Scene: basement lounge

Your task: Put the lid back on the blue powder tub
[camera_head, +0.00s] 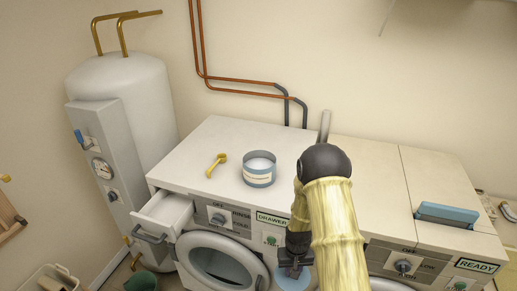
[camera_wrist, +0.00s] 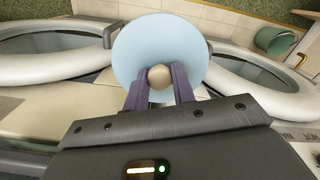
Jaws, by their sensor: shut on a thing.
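The blue powder tub (camera_head: 259,170) stands upright and uncovered on top of the left washing machine, with pale powder inside and a light label on its front. My gripper (camera_head: 293,262) is low in front of the machines, to the right of and below the tub. In the wrist view my gripper (camera_wrist: 159,84) is shut on the round knob of a light blue disc-shaped lid (camera_wrist: 160,40). The lid also shows partly in the head view (camera_head: 290,280), below the gripper. My arm hides part of the machine fronts.
A yellow scoop (camera_head: 217,163) lies left of the tub. The detergent drawer (camera_head: 163,216) is pulled out at the left machine's front corner. A blue handle (camera_head: 447,215) is on the right machine's top. A green bucket (camera_wrist: 275,40) is on the floor.

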